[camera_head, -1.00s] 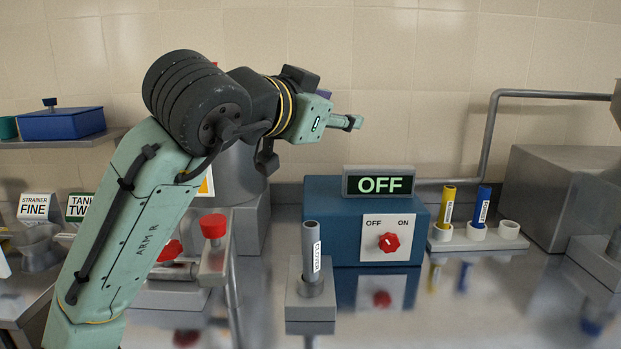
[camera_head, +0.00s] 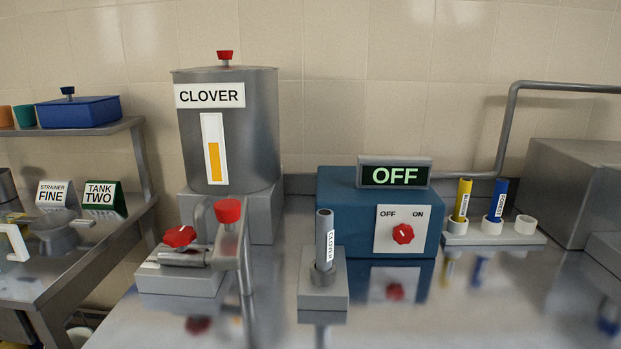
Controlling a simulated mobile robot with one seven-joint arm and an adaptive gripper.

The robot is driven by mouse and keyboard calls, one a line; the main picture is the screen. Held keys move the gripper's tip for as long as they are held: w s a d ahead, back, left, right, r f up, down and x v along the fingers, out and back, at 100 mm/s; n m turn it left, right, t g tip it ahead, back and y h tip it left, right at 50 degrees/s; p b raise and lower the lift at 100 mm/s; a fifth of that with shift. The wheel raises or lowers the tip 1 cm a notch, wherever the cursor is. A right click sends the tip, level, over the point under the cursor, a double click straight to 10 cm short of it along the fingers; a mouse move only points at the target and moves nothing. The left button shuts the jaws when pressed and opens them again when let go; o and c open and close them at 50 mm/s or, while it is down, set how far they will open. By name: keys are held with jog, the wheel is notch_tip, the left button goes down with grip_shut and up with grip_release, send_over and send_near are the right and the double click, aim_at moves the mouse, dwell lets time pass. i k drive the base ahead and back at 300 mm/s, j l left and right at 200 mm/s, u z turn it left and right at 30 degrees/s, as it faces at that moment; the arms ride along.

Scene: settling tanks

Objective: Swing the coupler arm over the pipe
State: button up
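The coupler arm appears to be the short grey arm (camera_head: 228,246) with a red knob (camera_head: 228,211) on its top, at the right end of a grey valve block (camera_head: 182,279) below the CLOVER tank. My gripper and arm are out of view.
The CLOVER tank (camera_head: 257,120) stands behind the valve with its red handle (camera_head: 179,236). A blue box (camera_head: 345,211) with an OFF display (camera_head: 395,173) is behind the pipe. A rack (camera_head: 494,238) of coloured tubes is at right. The front counter is clear.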

aim_at(231, 212)
jog(key=j+u, duration=1.05)
